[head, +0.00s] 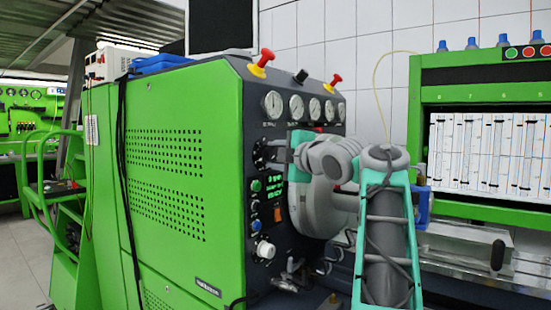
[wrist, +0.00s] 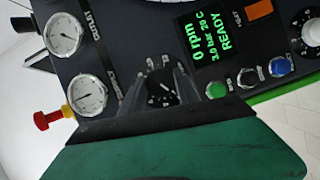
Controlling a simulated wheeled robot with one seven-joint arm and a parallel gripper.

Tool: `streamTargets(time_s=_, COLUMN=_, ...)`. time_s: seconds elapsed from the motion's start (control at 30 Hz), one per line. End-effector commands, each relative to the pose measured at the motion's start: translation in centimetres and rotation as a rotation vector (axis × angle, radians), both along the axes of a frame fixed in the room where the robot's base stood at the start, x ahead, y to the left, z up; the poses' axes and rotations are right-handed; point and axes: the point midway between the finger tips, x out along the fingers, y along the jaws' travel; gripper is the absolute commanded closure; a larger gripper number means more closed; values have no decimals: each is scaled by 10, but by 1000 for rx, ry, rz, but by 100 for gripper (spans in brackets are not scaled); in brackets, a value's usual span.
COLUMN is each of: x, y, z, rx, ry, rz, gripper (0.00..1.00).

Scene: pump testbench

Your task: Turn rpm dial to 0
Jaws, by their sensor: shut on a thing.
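The rpm dial (wrist: 161,88) is a black round knob with a pale pointer mark, between my fingers in the wrist view. My gripper (wrist: 164,97) is shut on it, with one dark grey finger on either side. In the head view, my gripper (head: 278,153) reaches the panel from the right, and the dial (head: 261,154) shows only partly beside it. The green-lit display (wrist: 199,40) next to the dial reads 0 rpm and READY.
Pressure gauges (head: 297,106) line the panel top, below red-and-yellow knobs (head: 333,82). Green (wrist: 216,90) and blue (wrist: 280,66) buttons, an orange switch (wrist: 258,9) and a large white knob (head: 265,250) sit near the dial. My arm hides part of the panel.

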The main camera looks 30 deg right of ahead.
Motion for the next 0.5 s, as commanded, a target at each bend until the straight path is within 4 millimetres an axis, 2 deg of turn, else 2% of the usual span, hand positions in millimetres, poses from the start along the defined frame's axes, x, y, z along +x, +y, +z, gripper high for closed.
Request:
streamTargets(time_s=0.13, x=0, y=0, z=0, rx=0, ry=1, rz=0, gripper=100)
streamTargets(time_s=0.17, x=0, y=0, z=0, rx=0, ry=1, rz=0, gripper=62)
streamTargets(time_s=0.4, x=0, y=0, z=0, rx=0, ry=1, rz=0, gripper=42)
streamTargets(time_s=0.5, x=0, y=0, z=0, rx=0, ry=0, rz=0, gripper=41)
